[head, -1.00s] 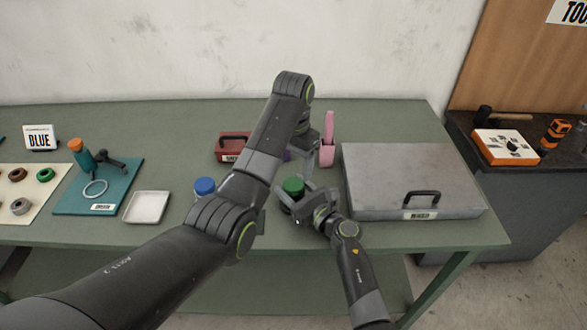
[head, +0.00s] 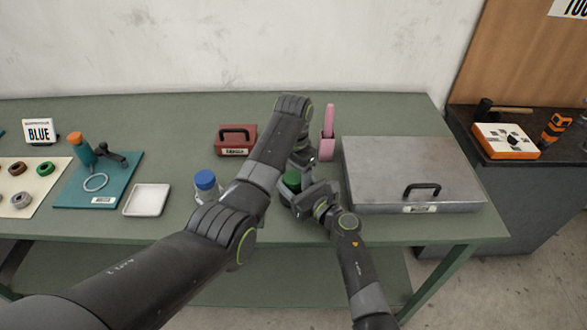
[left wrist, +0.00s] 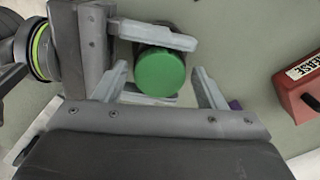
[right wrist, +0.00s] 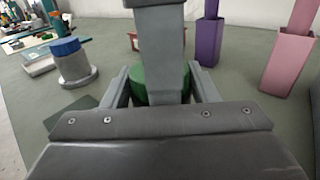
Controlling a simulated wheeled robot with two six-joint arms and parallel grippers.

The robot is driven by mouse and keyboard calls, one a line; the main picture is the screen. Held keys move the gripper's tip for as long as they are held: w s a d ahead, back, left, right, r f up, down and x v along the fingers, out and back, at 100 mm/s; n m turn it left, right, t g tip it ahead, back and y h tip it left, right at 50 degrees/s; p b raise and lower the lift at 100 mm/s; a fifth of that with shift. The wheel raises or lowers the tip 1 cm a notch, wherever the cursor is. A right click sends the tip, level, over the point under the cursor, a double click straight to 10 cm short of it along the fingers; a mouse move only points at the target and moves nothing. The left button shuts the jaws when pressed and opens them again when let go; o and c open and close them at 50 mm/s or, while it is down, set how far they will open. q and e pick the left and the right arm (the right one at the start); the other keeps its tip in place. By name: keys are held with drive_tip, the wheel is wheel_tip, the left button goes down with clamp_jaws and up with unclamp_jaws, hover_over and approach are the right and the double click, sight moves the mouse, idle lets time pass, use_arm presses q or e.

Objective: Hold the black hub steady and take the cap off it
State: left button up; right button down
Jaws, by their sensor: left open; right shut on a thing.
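The hub stands on the bench, its green cap (head: 292,178) on top, mostly hidden by my grippers in the head view. The round green cap also shows in the left wrist view (left wrist: 159,72) and, partly, in the right wrist view (right wrist: 150,88). My right gripper (head: 297,195) is shut on the hub, its fingers on both sides below the cap top. My left gripper (left wrist: 162,88) is open above, its fingertips on either side of the cap with gaps. One left finger blocks much of the right wrist view.
A blue-capped grey part (head: 205,182) stands to the left. A red box (head: 236,140) is behind, with a pink holder (head: 327,148) and a purple holder (right wrist: 209,38). A large grey case (head: 410,170) is close on the right. A white tray (head: 147,200) lies left.

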use_arm(q)
drive_tip(key=c, duration=1)
drive_tip(key=shift+n, duration=1.7)
drive_tip(key=o, duration=1.1)
drive_tip(key=shift+c, duration=0.2)
drive_tip(key=shift+r, duration=2.3)
drive_tip(key=shift+c, duration=0.3)
wheel_tip(320, 180, up, 3)
drive_tip(key=m, duration=0.3)
drive_tip(key=shift+r, duration=0.1)
drive_tip(key=shift+f, duration=3.9)
